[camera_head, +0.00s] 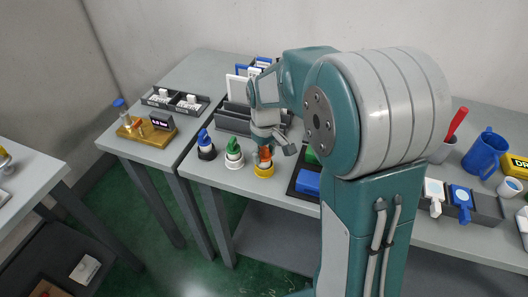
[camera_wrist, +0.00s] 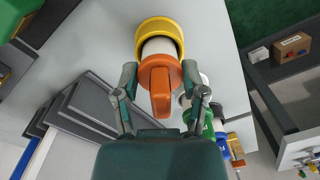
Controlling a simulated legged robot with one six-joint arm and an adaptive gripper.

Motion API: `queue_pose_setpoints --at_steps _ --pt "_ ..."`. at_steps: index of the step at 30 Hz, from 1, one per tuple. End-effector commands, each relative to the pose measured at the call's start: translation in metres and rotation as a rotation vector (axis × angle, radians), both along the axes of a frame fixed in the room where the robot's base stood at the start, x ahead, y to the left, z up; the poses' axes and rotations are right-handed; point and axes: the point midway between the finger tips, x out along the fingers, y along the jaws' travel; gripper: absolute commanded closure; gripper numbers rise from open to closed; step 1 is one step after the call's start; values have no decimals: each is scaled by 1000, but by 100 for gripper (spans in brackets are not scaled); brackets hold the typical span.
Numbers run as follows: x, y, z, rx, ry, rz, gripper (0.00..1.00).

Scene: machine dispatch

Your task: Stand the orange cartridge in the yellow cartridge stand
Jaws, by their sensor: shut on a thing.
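The orange cartridge (camera_wrist: 162,85) has an orange grip and flange over a white body. In the wrist view my gripper (camera_wrist: 161,76) has a finger on each side of the orange flange and is shut on it. The yellow cartridge stand (camera_wrist: 158,27) is a round ring directly in line with the cartridge. The white body's lower end appears inside the ring; whether it is fully seated cannot be told. In the head view the cartridge (camera_head: 265,155) is upright above the yellow stand (camera_head: 264,171), near the table's front edge, with my gripper (camera_head: 271,138) over it.
A green cartridge (camera_head: 233,147) in a white stand and a blue one (camera_head: 204,140) in a black stand are to the left. A dark tray with a blue block (camera_head: 307,182) is close on the right. A grey rack (camera_head: 233,120) stands behind.

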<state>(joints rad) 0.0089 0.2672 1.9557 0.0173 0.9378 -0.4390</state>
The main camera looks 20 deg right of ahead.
Motion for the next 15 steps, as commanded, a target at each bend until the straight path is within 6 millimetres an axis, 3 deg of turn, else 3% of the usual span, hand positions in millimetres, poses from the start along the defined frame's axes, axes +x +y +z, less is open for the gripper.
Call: queue_pose_setpoints --at_steps 8,9,11,15 --pt "0 0 -2 0 0 0 100" --pt "0 0 -2 0 0 0 32" --pt "0 0 -2 0 0 0 5" --pt "0 0 -2 0 0 0 5"
